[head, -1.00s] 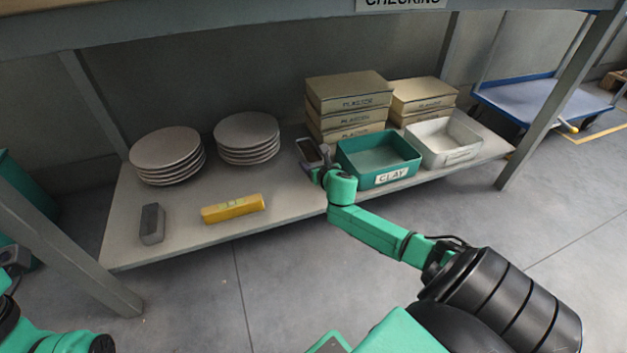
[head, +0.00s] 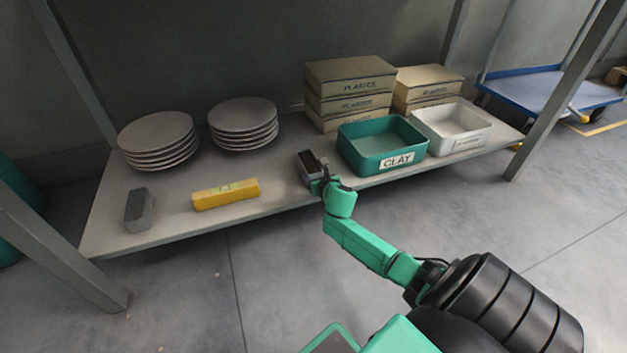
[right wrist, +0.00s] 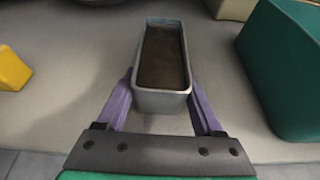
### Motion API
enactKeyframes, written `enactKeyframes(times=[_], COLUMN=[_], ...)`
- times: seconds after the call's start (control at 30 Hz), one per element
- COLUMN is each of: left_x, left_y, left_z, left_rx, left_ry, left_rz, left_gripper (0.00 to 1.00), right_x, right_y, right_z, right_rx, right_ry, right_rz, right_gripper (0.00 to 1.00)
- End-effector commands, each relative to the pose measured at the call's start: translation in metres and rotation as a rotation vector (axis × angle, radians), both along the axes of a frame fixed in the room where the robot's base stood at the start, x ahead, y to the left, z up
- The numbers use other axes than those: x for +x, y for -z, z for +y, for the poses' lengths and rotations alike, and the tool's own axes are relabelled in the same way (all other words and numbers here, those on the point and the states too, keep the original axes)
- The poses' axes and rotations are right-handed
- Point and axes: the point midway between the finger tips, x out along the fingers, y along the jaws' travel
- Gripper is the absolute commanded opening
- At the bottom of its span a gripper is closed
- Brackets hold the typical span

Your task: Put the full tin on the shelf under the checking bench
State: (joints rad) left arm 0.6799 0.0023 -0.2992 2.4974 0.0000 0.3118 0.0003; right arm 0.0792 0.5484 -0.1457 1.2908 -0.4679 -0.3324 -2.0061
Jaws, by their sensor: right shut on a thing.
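The full tin (head: 312,164) is a small grey oblong tin with dark brown contents, just left of the green clay tub in the head view. In the right wrist view the tin (right wrist: 163,62) is upright between the two purple fingers. My right gripper (right wrist: 162,92) is shut on its sides. The tin is at or just above the surface of the shelf (head: 280,195); I cannot tell whether it touches. My left gripper is not in the head view.
A green tub (head: 385,160) marked CLAY and a white tub (head: 455,135) stand to the right, with plaster boxes (head: 348,78) behind. Plate stacks (head: 157,140), a yellow level (head: 226,194) and a grey block (head: 139,210) are on the left. Shelf surface is clear around the tin's left.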

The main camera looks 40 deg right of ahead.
Motion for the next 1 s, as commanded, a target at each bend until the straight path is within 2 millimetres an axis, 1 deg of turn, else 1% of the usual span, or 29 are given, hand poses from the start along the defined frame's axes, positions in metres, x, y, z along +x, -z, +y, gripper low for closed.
enactKeyframes(times=[0.1, 0.2, 0.23, 0.27, 0.3, 0.57, 0.67, 0.7, 0.77, 0.87, 1.0], left_x=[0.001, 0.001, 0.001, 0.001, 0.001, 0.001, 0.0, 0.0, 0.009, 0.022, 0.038], left_y=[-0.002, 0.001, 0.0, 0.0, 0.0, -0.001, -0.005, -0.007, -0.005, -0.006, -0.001], left_z=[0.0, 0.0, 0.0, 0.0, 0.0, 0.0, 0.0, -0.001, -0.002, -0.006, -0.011], left_rx=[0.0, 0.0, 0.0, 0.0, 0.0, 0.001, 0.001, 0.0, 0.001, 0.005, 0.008], left_ry=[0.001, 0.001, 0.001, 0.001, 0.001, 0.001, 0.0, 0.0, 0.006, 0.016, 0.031], left_rz=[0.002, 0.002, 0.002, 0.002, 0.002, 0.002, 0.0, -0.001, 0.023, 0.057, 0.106], left_gripper=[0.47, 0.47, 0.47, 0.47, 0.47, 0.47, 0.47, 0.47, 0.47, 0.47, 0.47], right_x=[0.0, 0.0, 0.0, 0.0, -0.001, 0.0, -0.002, -0.005, -0.013, -0.031, -0.062], right_y=[-0.002, 0.0, 0.0, 0.0, 0.0, 0.0, -0.003, -0.006, -0.01, -0.02, -0.034], right_z=[0.0, 0.0, 0.0, 0.0, 0.0, 0.0, 0.001, 0.002, 0.004, 0.01, 0.021], right_rx=[0.0, -0.001, -0.001, -0.001, -0.001, 0.0, 0.001, 0.0, 0.001, 0.0, 0.001], right_ry=[0.0, 0.0, 0.001, 0.001, 0.001, 0.001, 0.0, 0.0, 0.0, 0.0, 0.0], right_rz=[0.0, 0.0, 0.002, 0.002, 0.002, 0.002, 0.003, 0.003, 0.005, 0.006, 0.007], right_gripper=[0.0, 0.0, 0.8, 0.92, 0.99, 0.99, 0.99, 0.99, 0.99, 0.99, 0.99])
